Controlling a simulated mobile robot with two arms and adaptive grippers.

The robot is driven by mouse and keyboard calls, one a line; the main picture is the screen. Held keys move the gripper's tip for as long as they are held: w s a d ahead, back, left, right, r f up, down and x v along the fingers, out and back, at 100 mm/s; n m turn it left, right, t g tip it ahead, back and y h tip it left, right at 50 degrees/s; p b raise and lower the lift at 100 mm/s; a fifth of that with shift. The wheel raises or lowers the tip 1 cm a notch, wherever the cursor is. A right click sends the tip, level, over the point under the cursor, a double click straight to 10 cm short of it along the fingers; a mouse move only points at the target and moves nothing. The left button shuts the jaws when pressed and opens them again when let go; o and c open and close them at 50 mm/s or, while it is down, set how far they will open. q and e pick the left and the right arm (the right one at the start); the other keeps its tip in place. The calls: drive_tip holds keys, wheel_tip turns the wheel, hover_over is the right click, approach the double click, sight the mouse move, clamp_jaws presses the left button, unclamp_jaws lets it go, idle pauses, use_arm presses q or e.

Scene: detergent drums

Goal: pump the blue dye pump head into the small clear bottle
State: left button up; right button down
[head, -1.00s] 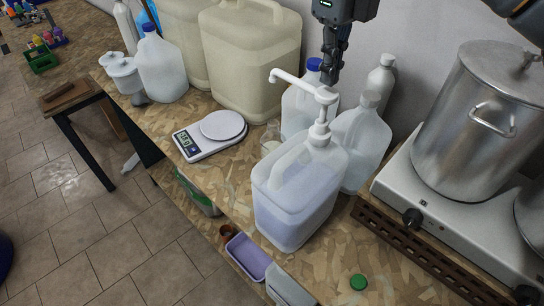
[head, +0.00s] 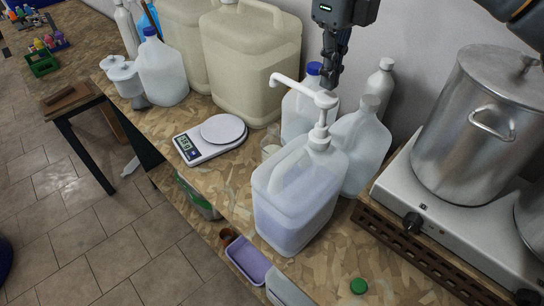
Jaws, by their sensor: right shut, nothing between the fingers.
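The white pump head (head: 325,99) stands upright on a translucent jug (head: 292,205) holding pale blue-violet liquid. Its long spout points left, with its tip bent down. A small clear bottle (head: 270,145) stands behind the jug's left side, below and near the spout; its lower part is hidden by the jug. My right gripper (head: 328,86) points down at the top of the pump head with its fingers shut and empty. I cannot tell whether the fingertips touch the head. My left gripper is not in view.
A scale (head: 210,138) sits left of the jug. Clear jugs and a white bottle (head: 381,82) crowd behind it. A hot plate (head: 405,195) with a steel pot (head: 480,120) stands at right. A green cap (head: 358,286) lies on the counter in front.

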sight(327, 96)
idle(0.4)
drive_tip(key=shift+f+b, duration=2.35)
drive_tip(key=shift+f, duration=0.7)
drive_tip(key=shift+r, duration=0.2)
drive_tip(key=shift+r+p, duration=2.2)
drive_tip(key=shift+r, duration=0.65)
